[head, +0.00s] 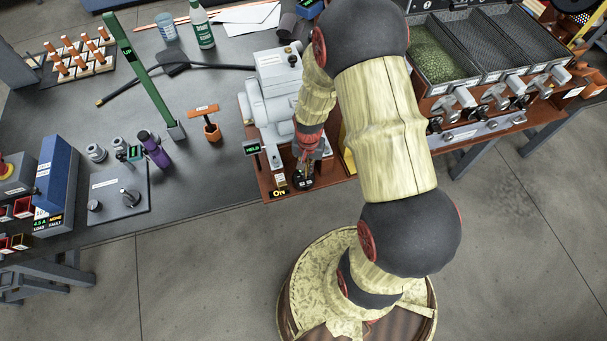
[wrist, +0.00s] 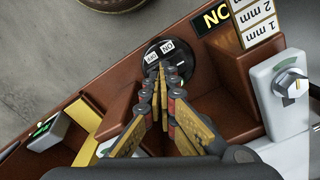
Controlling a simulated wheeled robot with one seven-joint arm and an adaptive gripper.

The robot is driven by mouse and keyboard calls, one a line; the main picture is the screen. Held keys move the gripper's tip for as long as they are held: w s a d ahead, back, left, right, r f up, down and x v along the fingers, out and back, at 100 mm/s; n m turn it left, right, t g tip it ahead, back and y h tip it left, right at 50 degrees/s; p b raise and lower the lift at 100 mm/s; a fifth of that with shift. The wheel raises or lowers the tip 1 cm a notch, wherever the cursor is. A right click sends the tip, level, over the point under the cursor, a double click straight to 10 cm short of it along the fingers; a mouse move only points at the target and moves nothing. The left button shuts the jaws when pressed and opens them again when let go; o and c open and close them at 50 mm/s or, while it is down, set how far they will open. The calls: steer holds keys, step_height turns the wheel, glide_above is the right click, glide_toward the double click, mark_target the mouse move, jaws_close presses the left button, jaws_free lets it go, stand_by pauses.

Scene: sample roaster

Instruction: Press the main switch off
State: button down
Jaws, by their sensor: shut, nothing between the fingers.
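The main switch (wrist: 180,69) is a round black plate with white ON and OFF labels, upside down in the wrist view. It also shows in the head view (head: 303,182) at the front of a brown base. My gripper (wrist: 162,70) is shut and empty. Its fingertips lie over the lower middle of the switch plate in the wrist view, just below the labels. They hide part of the plate, and I cannot tell whether they touch it. A yellow-on-black ON sign (head: 279,192) stands beside the switch.
A grey machine (head: 270,97) stands on the brown base behind the switch. A small HOLD display (head: 252,149) is to its left. Sample trays (head: 440,55) are at the right.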

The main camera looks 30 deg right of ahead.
steer(key=shift+f, duration=0.25)
steer(key=shift+r, duration=0.1)
steer(key=shift+r+p, duration=2.7)
steer(key=shift+r, duration=0.75)
